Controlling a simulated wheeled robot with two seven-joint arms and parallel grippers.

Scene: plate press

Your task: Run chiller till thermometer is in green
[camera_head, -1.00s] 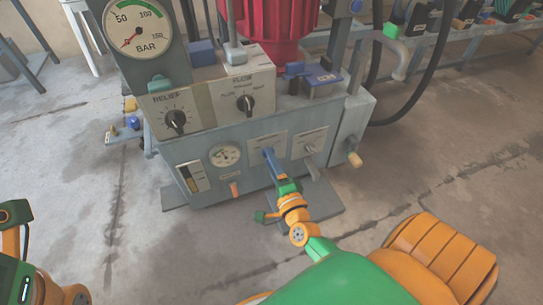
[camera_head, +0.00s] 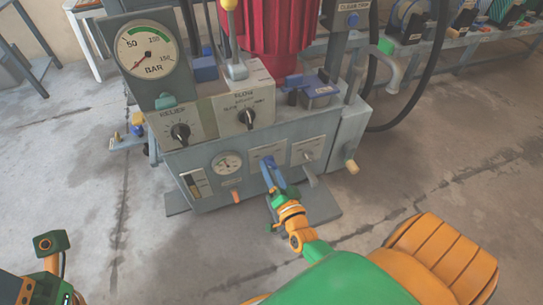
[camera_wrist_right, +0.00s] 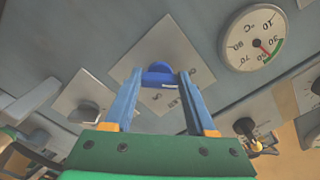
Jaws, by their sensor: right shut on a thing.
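The machine's front panel has a round thermometer (camera_head: 227,163), left of my right gripper. In the right wrist view the thermometer (camera_wrist_right: 252,38) is marked °C and has a short green arc. Its needle lies close to that arc; I cannot tell for sure whether it is inside. My right gripper (camera_head: 267,164), with blue fingers, reaches a square plate on the panel. In the right wrist view its fingers are shut on a blue knob (camera_wrist_right: 158,72) on that plate. The plate's lettering is mostly hidden.
A grey lever (camera_head: 310,176) on its plate stands just right of the gripper. An orange lever (camera_head: 235,196) sits below the thermometer. Above are the relief knob (camera_head: 180,132), the flow knob (camera_head: 247,117) and a bar gauge (camera_head: 146,50). Open floor lies to the right.

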